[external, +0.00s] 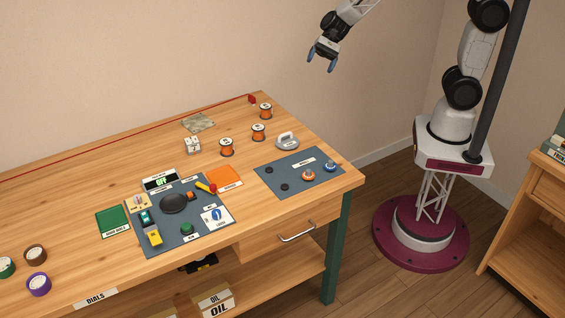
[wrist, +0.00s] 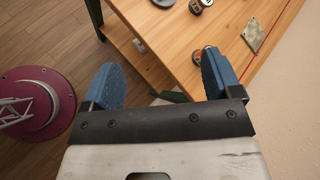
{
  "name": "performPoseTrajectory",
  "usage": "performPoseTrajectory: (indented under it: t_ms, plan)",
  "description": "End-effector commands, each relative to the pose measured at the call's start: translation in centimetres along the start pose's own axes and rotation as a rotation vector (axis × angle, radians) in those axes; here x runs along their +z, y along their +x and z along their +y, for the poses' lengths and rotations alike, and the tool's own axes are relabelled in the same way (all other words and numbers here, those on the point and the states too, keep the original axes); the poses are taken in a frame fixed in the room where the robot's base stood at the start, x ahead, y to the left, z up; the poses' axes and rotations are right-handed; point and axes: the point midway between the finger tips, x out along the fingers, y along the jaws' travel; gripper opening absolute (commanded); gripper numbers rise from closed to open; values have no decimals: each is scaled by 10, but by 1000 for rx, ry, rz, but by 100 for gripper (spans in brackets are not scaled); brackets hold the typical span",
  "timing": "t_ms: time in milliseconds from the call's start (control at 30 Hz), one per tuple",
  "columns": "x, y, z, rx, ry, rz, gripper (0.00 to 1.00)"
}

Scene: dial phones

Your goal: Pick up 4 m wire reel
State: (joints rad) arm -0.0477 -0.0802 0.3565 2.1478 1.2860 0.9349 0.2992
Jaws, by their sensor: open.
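Three similar orange-and-white wire reels stand on the wooden bench in the external view: one at the back (external: 265,110), one in the middle (external: 258,131) and one nearer the front left (external: 227,147). Their labels are too small to read, so I cannot tell which is the 4 m one. My gripper (external: 321,60) is open and empty, high above and to the right of the reels. In the wrist view my gripper (wrist: 160,58) shows two blue fingers spread apart. One reel (wrist: 196,57) is partly hidden behind the right finger; another (wrist: 195,7) is near the top edge.
A grey tape dispenser-like object (external: 287,141) and a blue mat (external: 270,177) with small knobs are near the reels. A red cord (external: 130,133) runs along the bench's back edge.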

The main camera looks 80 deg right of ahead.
Motion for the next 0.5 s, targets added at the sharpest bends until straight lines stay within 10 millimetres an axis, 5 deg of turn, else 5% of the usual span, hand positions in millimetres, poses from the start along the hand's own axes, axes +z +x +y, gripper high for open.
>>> performPoseTrajectory:
  t_ms: [500]
  plan:
    - [-103, 100, -57, -245, 516, -109, 84]
